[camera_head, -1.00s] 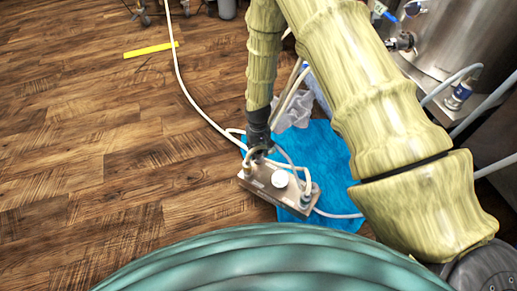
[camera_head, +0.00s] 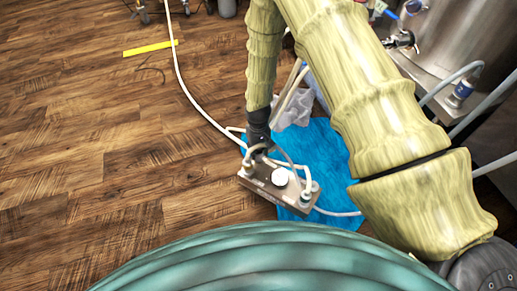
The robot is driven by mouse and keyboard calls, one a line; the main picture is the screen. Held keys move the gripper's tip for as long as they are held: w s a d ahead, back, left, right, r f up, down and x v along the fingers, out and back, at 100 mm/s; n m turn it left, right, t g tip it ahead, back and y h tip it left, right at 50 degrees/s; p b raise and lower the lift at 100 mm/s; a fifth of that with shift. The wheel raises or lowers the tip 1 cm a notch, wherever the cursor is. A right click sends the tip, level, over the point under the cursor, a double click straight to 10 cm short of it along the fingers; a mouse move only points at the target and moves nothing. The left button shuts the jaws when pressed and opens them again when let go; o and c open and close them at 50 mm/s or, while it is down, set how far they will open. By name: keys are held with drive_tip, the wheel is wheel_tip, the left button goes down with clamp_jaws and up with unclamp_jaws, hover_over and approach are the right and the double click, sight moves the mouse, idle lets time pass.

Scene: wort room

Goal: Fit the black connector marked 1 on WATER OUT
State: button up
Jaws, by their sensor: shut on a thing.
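A grey metal block (camera_head: 268,196) with a round white knob (camera_head: 281,177) and hose fittings lies on a blue cloth on the floor. A fitting with a pale hose (camera_head: 247,166) stands at its left end and another fitting (camera_head: 307,194) at its right end. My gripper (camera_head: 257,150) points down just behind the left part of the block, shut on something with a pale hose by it. The held thing is too small and too hidden to make out. I cannot read a number 1 or the words WATER OUT.
The blue cloth (camera_head: 338,186) lies under the block, with crumpled whitish plastic (camera_head: 293,110) behind it. A long white hose (camera_head: 183,83) crosses the floor. A steel vessel (camera_head: 460,38) with valves stands at the right. The wooden floor (camera_head: 120,150) at left is open, with a yellow strip (camera_head: 150,50).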

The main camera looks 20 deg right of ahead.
drive_tip(key=shift+f, duration=0.85)
drive_tip(key=o, duration=1.3)
drive_tip(key=shift+r, duration=6)
